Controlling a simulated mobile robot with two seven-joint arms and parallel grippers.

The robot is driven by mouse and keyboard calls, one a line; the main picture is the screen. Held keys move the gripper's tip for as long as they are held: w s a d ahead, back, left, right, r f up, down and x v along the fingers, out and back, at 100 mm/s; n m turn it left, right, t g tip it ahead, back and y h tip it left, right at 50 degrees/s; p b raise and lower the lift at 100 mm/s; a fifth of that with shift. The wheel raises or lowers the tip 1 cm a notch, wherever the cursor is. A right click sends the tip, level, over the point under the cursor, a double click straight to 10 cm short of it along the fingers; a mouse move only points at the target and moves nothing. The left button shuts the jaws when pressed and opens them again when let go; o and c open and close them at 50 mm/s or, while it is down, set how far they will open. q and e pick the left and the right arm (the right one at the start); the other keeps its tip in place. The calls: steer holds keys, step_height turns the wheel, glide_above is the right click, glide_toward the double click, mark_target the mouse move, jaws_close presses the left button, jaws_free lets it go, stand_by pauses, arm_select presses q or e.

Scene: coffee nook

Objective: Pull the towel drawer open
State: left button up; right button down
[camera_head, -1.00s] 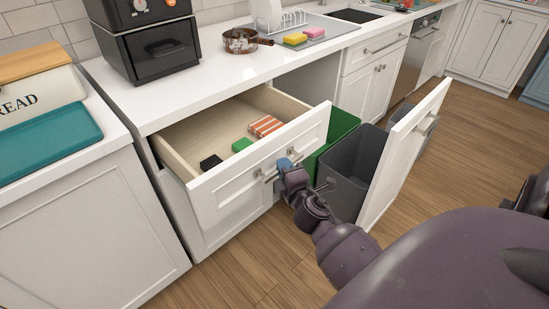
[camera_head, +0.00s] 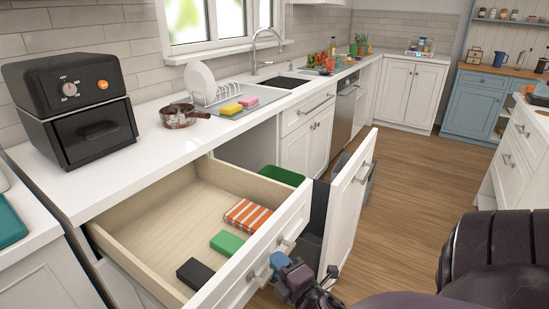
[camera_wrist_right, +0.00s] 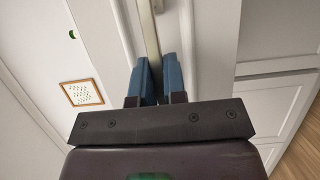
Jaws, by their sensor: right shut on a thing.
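The towel drawer (camera_head: 150,228) is the wooden-sided drawer under the white counter, and it stands well open. Inside it lie an orange-and-white striped towel (camera_head: 247,215), a green item (camera_head: 227,243) and a black item (camera_head: 195,273). Its metal bar handle (camera_head: 260,276) is on the white front. My right gripper (camera_head: 281,264) is at this handle. In the right wrist view its blue fingers (camera_wrist_right: 158,72) are shut on the handle bar (camera_wrist_right: 149,35), which runs between them. My left gripper is not in view.
A pulled-out bin unit with a white front (camera_head: 349,195) stands just right of the drawer, close to my right arm. The wooden floor (camera_head: 420,190) beyond is clear.

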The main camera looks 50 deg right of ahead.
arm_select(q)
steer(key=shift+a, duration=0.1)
arm_select(e)
steer(key=c, duration=1.2)
jaws_free()
